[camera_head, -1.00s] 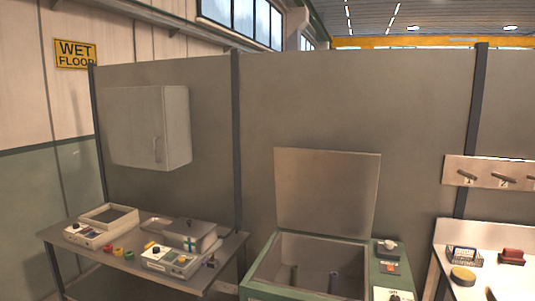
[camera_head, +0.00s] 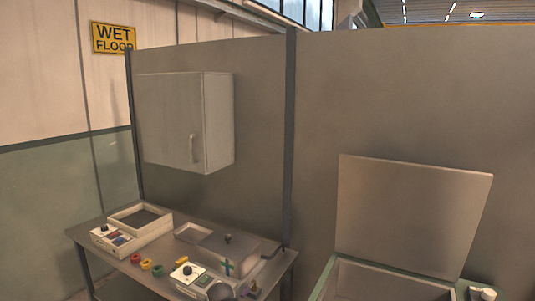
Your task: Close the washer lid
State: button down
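The washer lid (camera_head: 412,215) stands open and upright at the right of the head view, leaning a little back. It is a flat grey-brown panel hinged at the back of the washer (camera_head: 322,287). The washer's tub opening shows below the lid, cut off by the bottom edge of the view, so its inside is mostly hidden. My gripper is not in view.
A table (camera_head: 87,228) at the lower left holds an open-topped box device (camera_head: 140,224), a second device with a lid (camera_head: 228,255) and small coloured pieces. A closed wall cabinet (camera_head: 188,120) hangs above. A grey partition (camera_head: 330,100) stands behind.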

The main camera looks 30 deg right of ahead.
aim_at(421, 219)
jog(key=u, duration=0.25)
jog(key=i, duration=1.45)
jog(key=u, duration=0.1)
